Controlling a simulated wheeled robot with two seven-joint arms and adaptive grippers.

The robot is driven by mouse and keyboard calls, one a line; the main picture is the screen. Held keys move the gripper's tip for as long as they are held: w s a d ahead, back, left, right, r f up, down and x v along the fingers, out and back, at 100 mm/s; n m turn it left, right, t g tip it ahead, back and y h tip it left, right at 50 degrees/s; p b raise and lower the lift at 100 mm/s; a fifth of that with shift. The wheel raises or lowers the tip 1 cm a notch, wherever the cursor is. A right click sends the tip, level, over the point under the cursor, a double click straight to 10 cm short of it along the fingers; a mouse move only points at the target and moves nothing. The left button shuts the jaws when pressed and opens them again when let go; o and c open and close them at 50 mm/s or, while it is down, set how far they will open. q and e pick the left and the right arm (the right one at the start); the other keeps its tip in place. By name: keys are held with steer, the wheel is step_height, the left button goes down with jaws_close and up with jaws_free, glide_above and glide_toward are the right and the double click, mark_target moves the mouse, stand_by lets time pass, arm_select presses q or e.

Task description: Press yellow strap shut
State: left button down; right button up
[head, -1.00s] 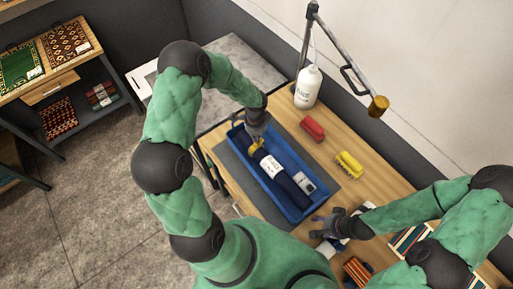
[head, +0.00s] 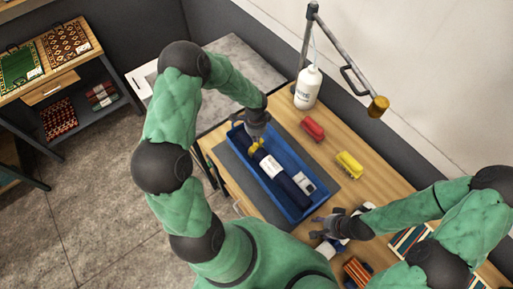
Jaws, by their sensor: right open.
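The yellow strap (head: 255,146) is a small yellow band near the upper end of a dark rolled item (head: 287,184) with a white label. The roll lies lengthwise in a blue tray (head: 298,219). My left gripper (head: 257,134) points down at the strap end of the tray, at or just above the strap; its fingers are small and partly hidden, so its opening and any contact are unclear. My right gripper (head: 318,228) is open near the tray's lower right corner, close to a white and blue object (head: 330,246) that it partly covers.
A red brush (head: 312,128) and a yellow brush (head: 349,164) lie right of the tray. A white bottle (head: 308,88) stands at the back under a metal arm with a brass end (head: 378,106). A small white-labelled item (head: 304,182) lies in the tray. Bare wood (head: 375,188) is free at right.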

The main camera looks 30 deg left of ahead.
arm_select(q)
steer(key=shift+f+b, duration=0.9)
steer(key=shift+f, duration=0.15)
arm_select(e)
steer(key=shift+f, duration=0.9)
arm_select(q)
steer(key=shift+r, duration=0.15)
arm_select(e)
steer(key=shift+r, duration=0.1)
arm_select(q)
step_height(320, 180, up, 8)
steer(key=p, duration=0.5)
steer(key=shift+p, duration=0.3)
arm_select(e)
step_height(320, 180, up, 5)
steer(key=shift+r, duration=0.2)
